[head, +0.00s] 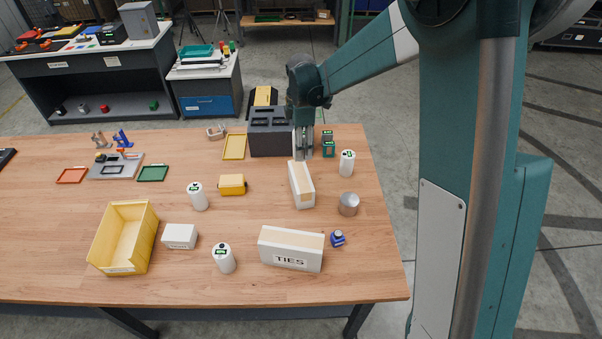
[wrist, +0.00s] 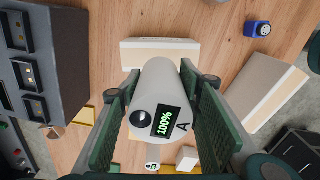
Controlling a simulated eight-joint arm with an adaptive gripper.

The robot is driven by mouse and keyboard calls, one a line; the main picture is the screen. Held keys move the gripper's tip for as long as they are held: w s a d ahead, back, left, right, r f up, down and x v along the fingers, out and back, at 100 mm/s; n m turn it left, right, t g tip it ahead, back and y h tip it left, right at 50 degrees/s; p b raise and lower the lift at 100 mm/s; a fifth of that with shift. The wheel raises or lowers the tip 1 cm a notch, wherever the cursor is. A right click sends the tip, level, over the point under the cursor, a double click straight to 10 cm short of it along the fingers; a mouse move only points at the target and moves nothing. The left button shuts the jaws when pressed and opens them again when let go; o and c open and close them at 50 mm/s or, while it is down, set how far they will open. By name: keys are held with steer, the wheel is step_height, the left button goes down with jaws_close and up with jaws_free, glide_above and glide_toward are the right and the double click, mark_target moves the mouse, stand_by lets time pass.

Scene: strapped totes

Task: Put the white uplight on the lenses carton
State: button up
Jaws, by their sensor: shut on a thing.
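My gripper (head: 303,152) is shut on a white cylinder with a "100%" display, the white uplight (wrist: 163,88). In the wrist view the uplight sits between my two green finger pads (wrist: 159,76); in the head view it can hardly be made out. A narrow white carton with a tan top (head: 301,184) lies just in front of my gripper. Its label cannot be read, so I cannot tell whether it is the lenses carton. A second carton (head: 291,248), marked TIES, lies nearer the front edge. The wrist view shows two cartons, a far one (wrist: 160,53) and a right one (wrist: 262,92).
A dark case (head: 270,138) stands left of my gripper. Other white cylinders (head: 347,162) (head: 198,196) (head: 223,258), a metal can (head: 348,204), a blue item (head: 337,238), a yellow box (head: 232,184) and a yellow bin (head: 125,237) stand around.

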steer(key=shift+f, duration=2.8)
steer(key=shift+f, duration=0.15)
steer(key=shift+f+p, duration=0.35)
steer(key=shift+f, duration=1.55)
steer(key=shift+f, duration=0.15)
steer(key=o, duration=1.1)
steer(key=shift+o, duration=0.5)
step_height(320, 180, up, 12)
steer(key=shift+r+b, duration=0.15)
steer(key=shift+b, duration=0.2)
